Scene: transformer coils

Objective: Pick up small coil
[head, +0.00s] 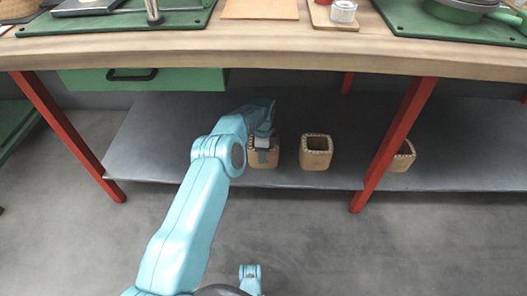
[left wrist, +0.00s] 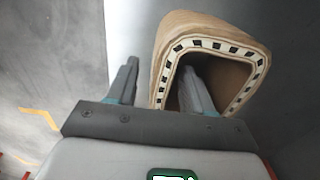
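Several tan, square-sided hollow coils stand on the grey lower shelf under the workbench. My left gripper (head: 264,141) is at the leftmost coil (head: 263,158), which it partly covers in the head view. In the left wrist view this coil (left wrist: 248,42) shows its open end, with a black-and-white patterned rim. My left gripper (left wrist: 160,85) is open there: one finger reaches into the coil's opening and the other is outside, with the wall between them. A gap shows between the outer finger and the wall. A middle coil (head: 316,160) stands just to the right.
Another coil (head: 402,158) is partly hidden behind a red table leg (head: 393,145). The thick wooden bench top (head: 300,48) and a green drawer (head: 185,79) hang above the shelf (head: 150,140). The shelf left of the coils is clear.

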